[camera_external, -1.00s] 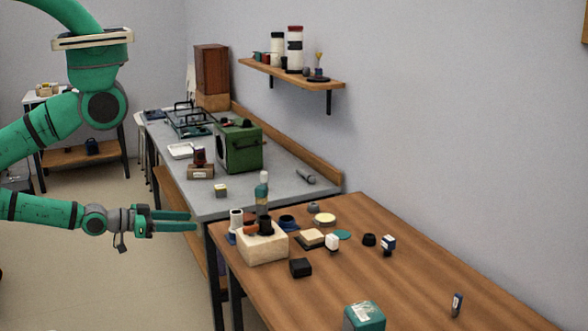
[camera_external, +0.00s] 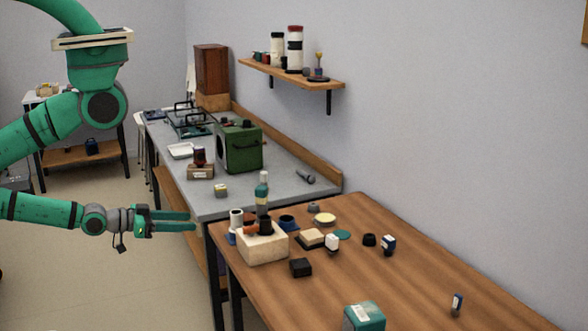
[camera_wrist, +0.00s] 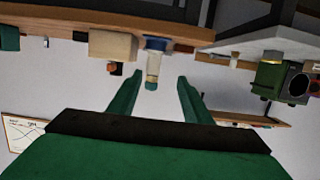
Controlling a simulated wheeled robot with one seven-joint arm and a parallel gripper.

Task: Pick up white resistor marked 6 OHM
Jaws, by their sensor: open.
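A small white block (camera_external: 332,242) stands on the wooden table beside a flat tan block; it may be the white resistor, but no marking is readable. A white-and-dark-blue piece (camera_external: 388,244) stands farther right, and a small dark piece with a pale face (camera_external: 457,304) stands near the table's right side. My gripper (camera_external: 193,221) is open and empty, left of the wooden table, with its fingers pointing right. In the wrist view my gripper (camera_wrist: 160,80) shows both fingers apart with nothing held; that picture looks upside down, and I cannot pick out the resistor there.
A black block (camera_external: 301,267) and a teal box (camera_external: 364,316) are in front. The grey bench (camera_external: 215,200) with a green case (camera_external: 239,147) lies behind.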

